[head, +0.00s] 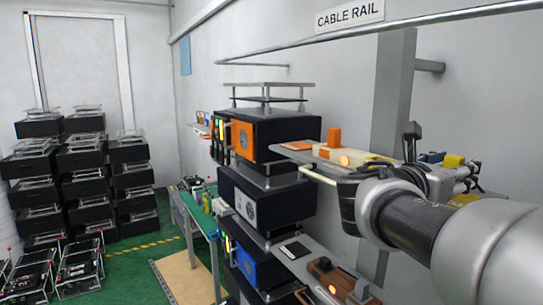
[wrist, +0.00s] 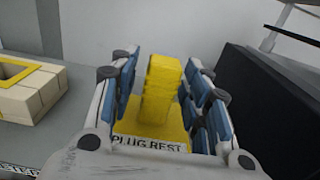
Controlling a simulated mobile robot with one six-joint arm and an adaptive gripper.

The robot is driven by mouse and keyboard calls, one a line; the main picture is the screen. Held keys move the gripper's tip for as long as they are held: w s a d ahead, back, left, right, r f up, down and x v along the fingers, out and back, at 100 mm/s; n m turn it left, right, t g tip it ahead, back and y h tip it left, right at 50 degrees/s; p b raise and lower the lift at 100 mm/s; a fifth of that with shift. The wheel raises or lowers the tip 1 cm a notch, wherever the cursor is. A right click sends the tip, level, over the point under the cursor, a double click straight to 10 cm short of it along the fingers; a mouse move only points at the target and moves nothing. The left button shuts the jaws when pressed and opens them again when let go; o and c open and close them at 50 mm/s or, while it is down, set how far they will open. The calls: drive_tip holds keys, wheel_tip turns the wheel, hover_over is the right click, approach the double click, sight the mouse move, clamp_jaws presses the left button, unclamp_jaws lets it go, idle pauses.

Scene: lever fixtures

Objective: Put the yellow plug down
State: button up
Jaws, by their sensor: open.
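The yellow plug (wrist: 162,85) stands upright on a yellow pad (wrist: 150,143) lettered "PLUG REST" in the wrist view. My gripper (wrist: 165,72) is open, with its blue-padded fingers on either side of the plug. A gap shows at the plug's left side; on the right the finger is close, and I cannot tell whether it touches. In the head view my gripper (head: 443,163) is at the right, with the yellow plug (head: 454,160) between its fingers. The pad (head: 464,199) shows partly below it, and my arm hides much of the area.
A cream block with a yellow-rimmed square opening (wrist: 18,75) lies left of the pad on the grey surface. A dark box (wrist: 275,95) stands close on the right. In the head view an equipment stack (head: 285,135) stands left of my arm, and a grey post (head: 392,100) rises behind.

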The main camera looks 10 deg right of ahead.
drive_tip(key=shift+r, duration=0.1)
drive_tip(key=shift+a, duration=0.2)
drive_tip(key=v, duration=1.1)
drive_tip(key=s+a+f+m+g+y, duration=0.15)
drive_tip(key=s+f+m+y, duration=0.3)
drive_tip(key=f, duration=0.45)
drive_tip(key=s+f+m+g+y, duration=0.25)
drive_tip(key=s+f+m, duration=0.25)
drive_tip(key=f, duration=0.4)
drive_tip(key=s+a+f+m+y, duration=0.3)
drive_tip(key=a+f+m+y, duration=0.1)
drive_tip(key=a+f+m, duration=0.2)
drive_tip(key=s+a+f+m+t+y, duration=0.1)
drive_tip(key=s+a+f+m+y, duration=0.2)
drive_tip(key=a+f+m+y, duration=0.2)
drive_tip(key=a+m, duration=0.2)
drive_tip(key=a, duration=0.2)
drive_tip(key=shift+s+f+t+y+b, duration=0.15)
drive_tip(key=shift+f+t+y+b, duration=0.15)
drive_tip(key=shift+f+b, duration=0.1)
